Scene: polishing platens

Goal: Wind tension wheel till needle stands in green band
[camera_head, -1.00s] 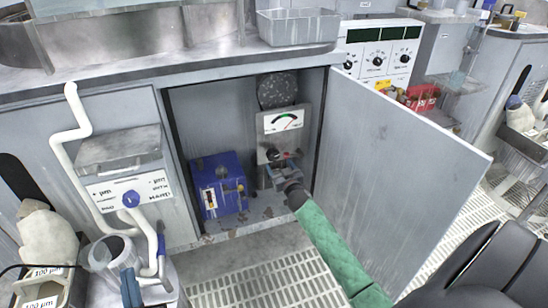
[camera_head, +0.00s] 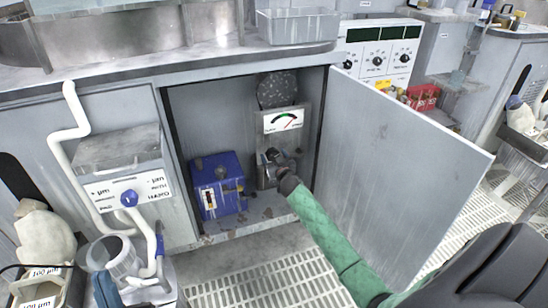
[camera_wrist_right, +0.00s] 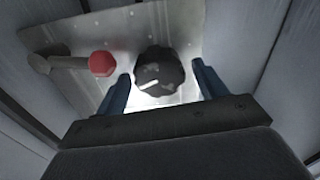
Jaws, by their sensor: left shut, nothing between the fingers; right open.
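The tension wheel is a black knob with a white mark (camera_wrist_right: 158,72) on a grey metal panel (camera_wrist_right: 185,30). My right gripper (camera_wrist_right: 162,85) is open, with one blue finger on each side of the knob and gaps visible. In the head view my right gripper (camera_head: 276,160) is at the panel inside the open cabinet, hiding most of the knob. Above it is the white gauge (camera_head: 284,121) with a green band and some red at its right; the needle is too small to read surely. My left gripper (camera_head: 105,290) is shut and empty at the lower left edge.
A red-ended lever (camera_wrist_right: 101,64) is beside the knob. A blue box (camera_head: 217,185) stands left of the panel in the cabinet. The open door (camera_head: 400,150) is close to my right arm. A white pipe (camera_head: 76,130) and grey unit (camera_head: 125,170) are at left.

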